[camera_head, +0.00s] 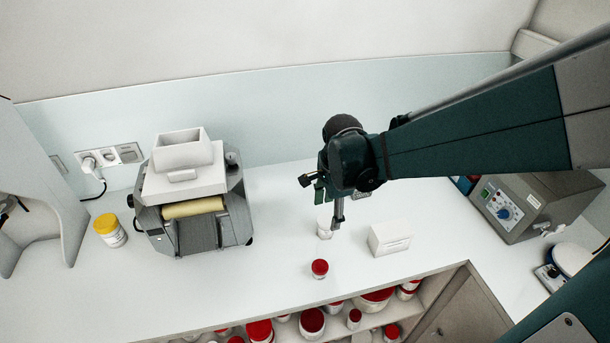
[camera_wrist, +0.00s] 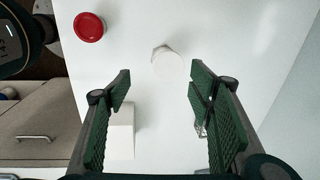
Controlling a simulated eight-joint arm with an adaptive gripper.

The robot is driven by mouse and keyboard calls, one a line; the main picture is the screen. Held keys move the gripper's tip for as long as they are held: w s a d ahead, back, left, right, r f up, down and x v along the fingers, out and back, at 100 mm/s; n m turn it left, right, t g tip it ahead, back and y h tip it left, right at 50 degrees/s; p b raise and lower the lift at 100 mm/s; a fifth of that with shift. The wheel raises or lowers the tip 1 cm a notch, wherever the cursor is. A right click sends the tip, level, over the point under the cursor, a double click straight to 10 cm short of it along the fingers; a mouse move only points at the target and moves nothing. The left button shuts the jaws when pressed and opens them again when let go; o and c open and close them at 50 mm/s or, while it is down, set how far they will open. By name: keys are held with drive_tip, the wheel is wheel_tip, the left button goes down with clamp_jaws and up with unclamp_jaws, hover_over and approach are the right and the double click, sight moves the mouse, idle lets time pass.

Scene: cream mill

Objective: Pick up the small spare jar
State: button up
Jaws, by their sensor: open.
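A small white jar (camera_head: 324,230) stands on the white counter (camera_head: 270,285), partly hidden behind my gripper (camera_head: 334,212). In the wrist view the white jar (camera_wrist: 168,65) lies just beyond my open fingers (camera_wrist: 160,88), roughly centred between them. A small red-lidded jar (camera_head: 319,268) stands nearer the counter's front edge; its red lid (camera_wrist: 89,27) shows at the upper left of the wrist view. I cannot tell for sure which of the two is the spare jar. My gripper is open and empty, above the counter.
A white box (camera_head: 390,240) sits right of the jars and appears beneath the left finger in the wrist view. A mill (camera_head: 180,195) and a yellow-lidded jar (camera_head: 110,230) stand left. A grey device (camera_head: 520,205) stands right. Several red-lidded jars fill the shelf below.

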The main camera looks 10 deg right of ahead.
sight(326, 219)
drive_tip(key=m+p, duration=0.1)
drive_tip(key=w+m+p, duration=0.1)
drive_tip(key=shift+w+d+f+m+g, duration=0.1)
drive_tip(key=shift+w+f+m+g, duration=0.2)
drive_tip(key=shift+g, duration=0.1)
drive_tip(key=shift+w+d+f+m+g+p, duration=0.1)
drive_tip(key=shift+w+f+m+g+p, duration=0.25)
drive_tip(key=shift+f+m+p, duration=0.4)
drive_tip(key=shift+f, duration=1.2)
drive_tip(key=shift+w+f, duration=0.15)
drive_tip(key=shift+f, duration=2.45)
drive_tip(key=c, duration=0.9)
